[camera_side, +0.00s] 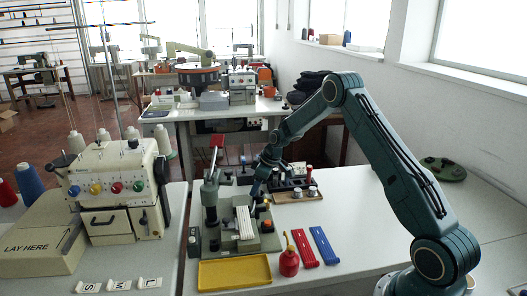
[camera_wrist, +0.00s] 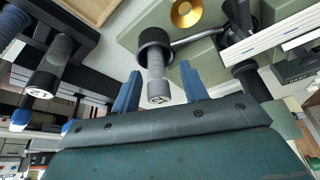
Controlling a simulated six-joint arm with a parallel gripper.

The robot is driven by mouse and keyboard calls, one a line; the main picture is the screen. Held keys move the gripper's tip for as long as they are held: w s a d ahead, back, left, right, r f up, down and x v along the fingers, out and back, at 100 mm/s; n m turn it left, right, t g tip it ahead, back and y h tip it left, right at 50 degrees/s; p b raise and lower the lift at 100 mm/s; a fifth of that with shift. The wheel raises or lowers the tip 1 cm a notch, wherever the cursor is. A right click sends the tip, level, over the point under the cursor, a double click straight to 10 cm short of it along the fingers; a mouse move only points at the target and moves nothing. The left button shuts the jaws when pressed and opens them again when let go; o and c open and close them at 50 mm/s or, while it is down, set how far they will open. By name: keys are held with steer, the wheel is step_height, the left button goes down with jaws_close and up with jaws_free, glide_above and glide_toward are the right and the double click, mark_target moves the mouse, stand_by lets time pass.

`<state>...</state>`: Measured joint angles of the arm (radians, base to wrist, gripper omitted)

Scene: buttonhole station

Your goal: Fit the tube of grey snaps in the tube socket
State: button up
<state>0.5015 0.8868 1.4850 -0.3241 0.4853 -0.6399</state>
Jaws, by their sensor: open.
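In the wrist view a grey tube (camera_wrist: 156,72) with a marked pale end cap stands in a black round socket (camera_wrist: 154,37) on the pale green machine base. I take it for the tube of grey snaps. My gripper (camera_wrist: 160,70) is open, with one blue finger on each side of the tube and a gap showing on both sides. In the side view my gripper (camera_side: 258,192) is low over the green machine (camera_side: 240,240); the tube and socket are too small and covered there to make out.
A dark rack (camera_side: 290,183) with tubes stands right of the machine; a dark tube with a pale cap (camera_wrist: 45,80) shows there in the wrist view. A brass dish (camera_wrist: 186,12) is near the socket. A red oil can (camera_side: 289,262) and yellow tray (camera_side: 235,272) lie in front.

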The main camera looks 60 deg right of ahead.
steer(key=v, duration=1.2)
steer(key=shift+r, duration=0.15)
steer(key=shift+w, duration=0.1)
steer(key=s+a+r+m+h, duration=0.1)
steer(key=s+a+r, duration=1.2)
steer(key=a+r, duration=0.25)
steer(key=s+a+m, duration=0.1)
steer(key=s+a, duration=0.1)
steer(key=s, duration=0.4)
steer(key=s+a+m+t, duration=0.1)
steer(key=s+a, duration=0.2)
steer(key=s, duration=0.4)
steer(key=s+a, duration=0.2)
steer(key=s, duration=0.5)
steer(key=shift+s+a+f+m+h, duration=0.2)
steer(key=shift+a+f+m+h, duration=0.1)
steer(key=shift+a+m, duration=0.1)
